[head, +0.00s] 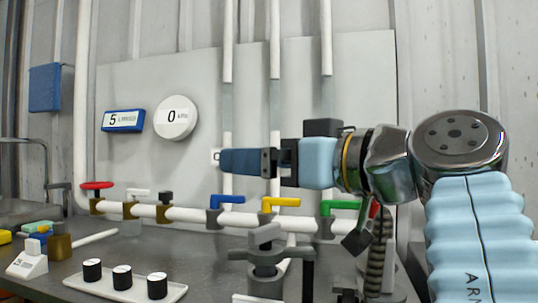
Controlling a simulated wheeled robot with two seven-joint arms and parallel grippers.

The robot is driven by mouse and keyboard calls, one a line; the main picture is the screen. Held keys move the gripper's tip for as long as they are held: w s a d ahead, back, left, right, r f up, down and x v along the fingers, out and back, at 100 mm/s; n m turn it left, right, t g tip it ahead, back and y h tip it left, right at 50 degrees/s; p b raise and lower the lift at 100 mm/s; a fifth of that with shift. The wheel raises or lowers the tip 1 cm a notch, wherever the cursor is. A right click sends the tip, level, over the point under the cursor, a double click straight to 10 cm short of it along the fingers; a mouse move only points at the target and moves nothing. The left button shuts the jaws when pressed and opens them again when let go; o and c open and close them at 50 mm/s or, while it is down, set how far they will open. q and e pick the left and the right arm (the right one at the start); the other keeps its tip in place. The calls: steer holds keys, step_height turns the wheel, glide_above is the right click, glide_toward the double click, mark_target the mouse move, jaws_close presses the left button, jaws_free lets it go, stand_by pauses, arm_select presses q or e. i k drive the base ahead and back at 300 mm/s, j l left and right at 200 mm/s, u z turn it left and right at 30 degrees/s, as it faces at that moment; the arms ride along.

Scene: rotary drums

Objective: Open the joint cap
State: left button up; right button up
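My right gripper (226,161) reaches in from the right, with dark blue fingers pointing left in front of the panel. It is seen side-on, so I cannot tell whether it is open or shut. A grey fitting with a T-shaped top (265,258) stands on the bench at the front, below the gripper and apart from it. It may be the joint cap, but I cannot be sure. My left gripper is not in view.
A white pipe (184,214) runs along the panel with red, white, black, blue, yellow and green valve handles. A tray (183,289) holds three black-sided cylinders with white tops. A round gauge (176,118) reads 0. Small blocks lie at the left.

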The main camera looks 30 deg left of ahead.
mark_target(254, 256)
steer(key=k, duration=1)
